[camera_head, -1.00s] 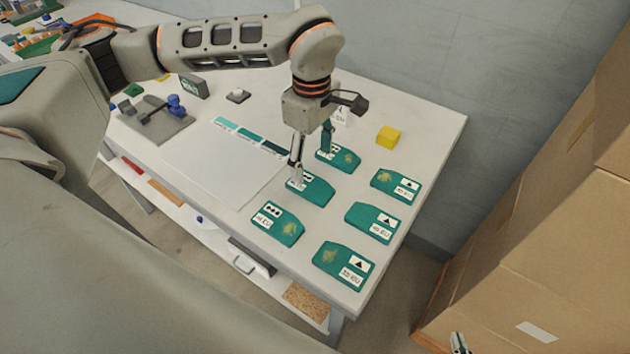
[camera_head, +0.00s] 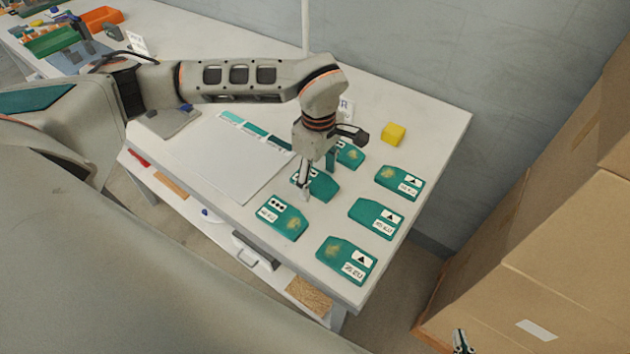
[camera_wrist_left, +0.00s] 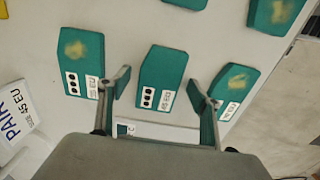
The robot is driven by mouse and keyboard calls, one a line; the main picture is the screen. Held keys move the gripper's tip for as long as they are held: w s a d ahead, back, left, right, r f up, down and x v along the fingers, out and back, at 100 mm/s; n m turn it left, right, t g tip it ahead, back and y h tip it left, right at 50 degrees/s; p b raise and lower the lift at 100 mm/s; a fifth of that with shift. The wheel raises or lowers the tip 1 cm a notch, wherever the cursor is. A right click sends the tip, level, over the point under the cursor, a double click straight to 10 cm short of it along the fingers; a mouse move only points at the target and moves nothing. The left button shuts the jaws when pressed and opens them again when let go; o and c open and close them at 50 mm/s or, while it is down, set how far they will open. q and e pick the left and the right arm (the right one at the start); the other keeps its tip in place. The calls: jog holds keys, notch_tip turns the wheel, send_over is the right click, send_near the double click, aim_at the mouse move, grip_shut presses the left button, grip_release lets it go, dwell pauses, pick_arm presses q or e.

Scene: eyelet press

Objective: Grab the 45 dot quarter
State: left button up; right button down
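Several green shoe quarters lie flat on the white table. The middle dot-marked quarter (camera_head: 322,187) lies under my left gripper (camera_head: 318,179). In the left wrist view this quarter (camera_wrist_left: 160,72) shows dots and a label that seems to read 45 EU. My left gripper (camera_wrist_left: 162,92) is open, with one finger on each side of the quarter and gaps to it. Other dot-marked quarters lie to its left (camera_wrist_left: 80,52) and right (camera_wrist_left: 236,82) in that view. The tip of my right gripper (camera_head: 461,342) shows at the bottom edge; its opening is unclear.
Triangle-marked quarters (camera_head: 400,182), (camera_head: 376,218), (camera_head: 346,260) form a row to the right. A yellow block (camera_head: 393,133) stands behind. A white card (camera_wrist_left: 16,112) reads PAIR, size 45 EU. A white sheet (camera_head: 215,165) lies to the left. Cardboard boxes (camera_head: 560,240) stand at right.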

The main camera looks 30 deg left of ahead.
pick_arm(q)
jog(key=c, duration=0.9)
